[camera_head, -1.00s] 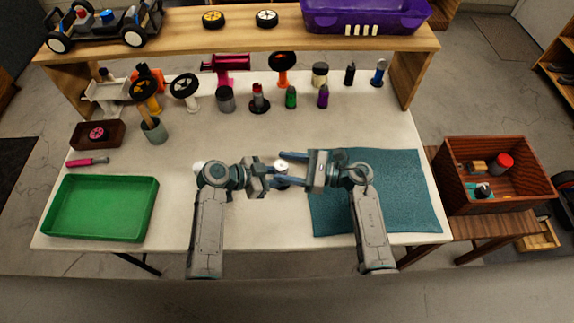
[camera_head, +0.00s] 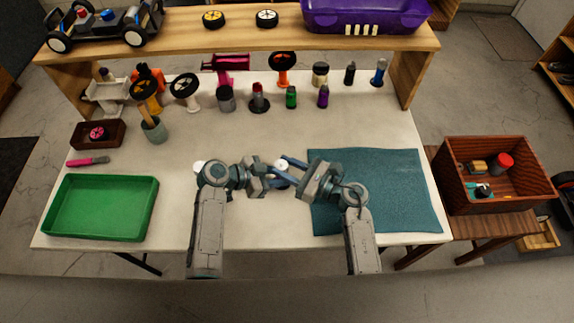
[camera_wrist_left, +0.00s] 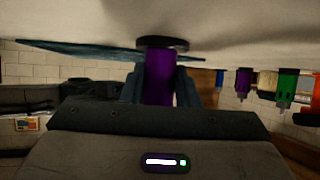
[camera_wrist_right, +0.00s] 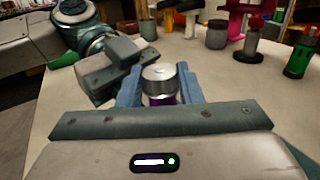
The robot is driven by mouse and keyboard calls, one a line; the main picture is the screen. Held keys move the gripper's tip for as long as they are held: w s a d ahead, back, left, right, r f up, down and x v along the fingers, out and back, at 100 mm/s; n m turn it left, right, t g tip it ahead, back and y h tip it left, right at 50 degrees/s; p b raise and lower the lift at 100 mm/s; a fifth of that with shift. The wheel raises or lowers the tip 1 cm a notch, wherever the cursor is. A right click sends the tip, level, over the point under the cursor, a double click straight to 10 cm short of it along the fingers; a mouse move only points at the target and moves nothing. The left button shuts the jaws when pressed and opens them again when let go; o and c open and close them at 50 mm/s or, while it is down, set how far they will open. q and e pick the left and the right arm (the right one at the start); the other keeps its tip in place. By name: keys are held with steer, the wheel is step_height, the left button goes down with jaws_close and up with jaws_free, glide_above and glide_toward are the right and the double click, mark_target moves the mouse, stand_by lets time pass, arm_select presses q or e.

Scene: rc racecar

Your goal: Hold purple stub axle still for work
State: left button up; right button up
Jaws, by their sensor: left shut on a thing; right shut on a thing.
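The purple stub axle (camera_wrist_left: 158,80) is upright between the fingers of my left gripper (camera_wrist_left: 160,88), which is shut on its purple body. Its dark round base (camera_wrist_left: 163,43) is at the table surface; whether it touches is unclear. My right gripper (camera_wrist_right: 160,92) is shut around the silver cap (camera_wrist_right: 159,75) on top of the axle, with a little purple showing below. In the head view the cap (camera_head: 281,164) shows pale between both grippers, left (camera_head: 277,182) and right (camera_head: 283,166); the axle body is hidden there.
A teal mat (camera_head: 395,195) lies on the right and a green tray (camera_head: 100,208) at the front left. Bottles, a red-topped part and other parts stand along the back under a wooden shelf (camera_head: 240,38). A wooden box (camera_head: 497,175) stands right of the table. The table's middle is mostly clear.

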steer(key=shift+m+t+h, duration=0.5)
steer(key=shift+m+t, duration=0.1)
steer(key=shift+t, duration=0.2)
steer(key=o, duration=1)
steer(key=v, duration=1.2)
